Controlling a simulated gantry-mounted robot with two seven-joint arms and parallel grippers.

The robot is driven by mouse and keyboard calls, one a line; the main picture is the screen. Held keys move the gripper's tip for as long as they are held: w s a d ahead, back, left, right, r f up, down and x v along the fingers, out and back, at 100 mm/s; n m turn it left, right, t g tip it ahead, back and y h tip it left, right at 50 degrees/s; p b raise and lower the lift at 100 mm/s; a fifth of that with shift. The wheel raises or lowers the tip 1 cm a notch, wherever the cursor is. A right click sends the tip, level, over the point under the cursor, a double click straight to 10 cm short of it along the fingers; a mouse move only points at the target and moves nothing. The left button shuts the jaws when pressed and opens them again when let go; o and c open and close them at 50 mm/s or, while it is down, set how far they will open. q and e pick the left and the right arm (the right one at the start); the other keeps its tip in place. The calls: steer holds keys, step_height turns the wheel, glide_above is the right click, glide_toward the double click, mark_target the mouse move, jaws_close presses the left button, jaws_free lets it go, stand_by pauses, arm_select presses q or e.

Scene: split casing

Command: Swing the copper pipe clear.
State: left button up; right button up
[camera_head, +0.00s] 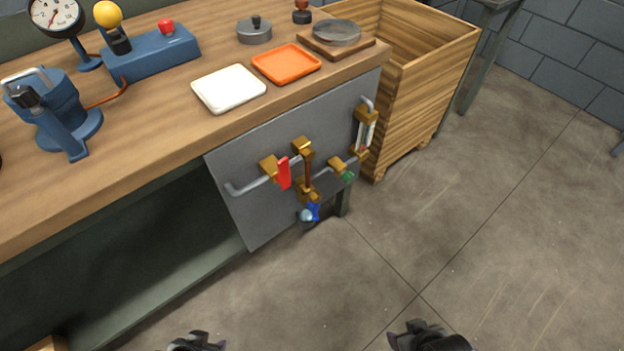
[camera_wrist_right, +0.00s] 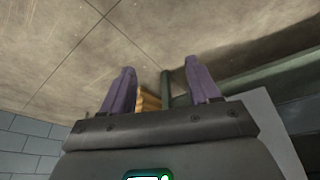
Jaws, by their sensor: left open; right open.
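The copper pipe (camera_head: 308,172) is a short upright length on the front of a grey panel (camera_head: 240,213), between an upper brass fitting (camera_head: 302,147) and a lower brass fitting (camera_head: 308,191). A red lever (camera_head: 284,174) stands just left of it, and a blue handle (camera_head: 312,212) sits below it. My left gripper (camera_head: 198,342) is at the bottom edge of the head view, well apart from the pipe, and open. My right gripper (camera_head: 424,333) is at the bottom right, also apart and empty; its spread fingers show in the right wrist view (camera_wrist_right: 160,85).
A green handle (camera_head: 347,176) and grey piping (camera_head: 252,186) share the panel. The workbench (camera_head: 150,150) above carries a white tray (camera_head: 228,89), an orange tray (camera_head: 286,64) and a blue pump (camera_head: 62,115). A wooden crate (camera_head: 430,75) stands right. The floor before the panel is clear.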

mark_target(310, 176)
steer(key=shift+c, duration=1.2)
steer(key=shift+w+r, duration=0.1)
steer(key=shift+w, duration=0.2)
steer(key=shift+c, duration=0.7)
steer(key=w+a+n+t+y+p, duration=0.1)
steer(key=w+a+t+y+p, duration=0.3)
steer(key=w+a+t+y, duration=0.9)
steer(key=w+r+n+g+p, duration=0.25)
steer(key=w+r, duration=0.25)
steer(key=w, duration=0.3)
steer(key=w+r+n+g+p, duration=0.1)
steer(key=w+r+n+g, duration=0.1)
steer(key=w+r+n, duration=0.5)
steer(key=w+a+m+b, duration=0.1)
steer(key=w+a, duration=0.1)
steer(key=w, duration=0.1)
steer(key=w+a+f+m+b, duration=0.1)
steer(key=w+a+b, duration=0.1)
steer(key=w+a, duration=0.1)
steer(key=w+a+m+b, duration=0.1)
steer(key=w+a+b, duration=0.1)
steer(key=shift+w+a+f, duration=0.15)
steer(key=shift+w, duration=0.25)
steer(key=shift+c, duration=0.3)
